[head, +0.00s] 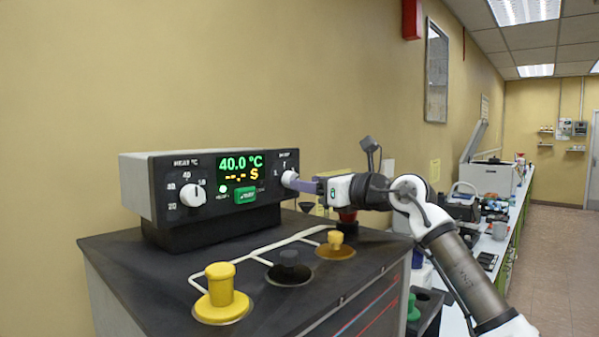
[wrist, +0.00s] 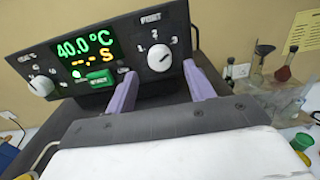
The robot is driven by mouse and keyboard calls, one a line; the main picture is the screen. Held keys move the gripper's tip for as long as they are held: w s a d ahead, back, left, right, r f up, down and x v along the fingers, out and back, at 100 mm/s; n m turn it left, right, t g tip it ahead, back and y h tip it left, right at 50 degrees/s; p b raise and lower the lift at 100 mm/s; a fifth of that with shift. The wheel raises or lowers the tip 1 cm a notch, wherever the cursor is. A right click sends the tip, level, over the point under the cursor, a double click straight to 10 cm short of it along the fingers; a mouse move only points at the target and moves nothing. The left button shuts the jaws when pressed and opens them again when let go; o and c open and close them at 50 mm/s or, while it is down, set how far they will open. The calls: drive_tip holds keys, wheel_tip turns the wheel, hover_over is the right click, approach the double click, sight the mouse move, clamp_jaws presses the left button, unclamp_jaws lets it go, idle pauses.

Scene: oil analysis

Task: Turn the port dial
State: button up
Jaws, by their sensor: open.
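The port dial (wrist: 159,58) is a white round knob with a dark pointer line, on the right of the black control panel (wrist: 110,22) under a "PORT" label. The head view shows the dial (head: 289,178) at the panel's right end, partly hidden by my fingers. My gripper (wrist: 159,74) is open, its two purple fingers pointing at the panel. In the wrist view the dial lies between the fingertips, with a visible gap on each side. The head view shows my gripper (head: 300,186) right at the dial; contact cannot be told.
A second white dial (head: 192,194), a lit display (head: 240,168) and a green button (head: 245,195) are on the panel. A yellow capped port (head: 220,290) and other ports stand on the dark top in front. Glass flasks (wrist: 284,72) stand to the right.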

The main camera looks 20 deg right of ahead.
drive_tip(key=shift+p+x, duration=0.5)
drive_tip(key=shift+x, duration=1.4)
drive_tip(key=c, duration=1)
drive_tip(key=shift+o, duration=0.2)
drive_tip(key=shift+n+b, duration=0.3)
drive_tip(key=shift+n, duration=0.1)
drive_tip(key=n+b, duration=0.3)
drive_tip(key=n, duration=2)
drive_tip(key=shift+r, duration=0.15)
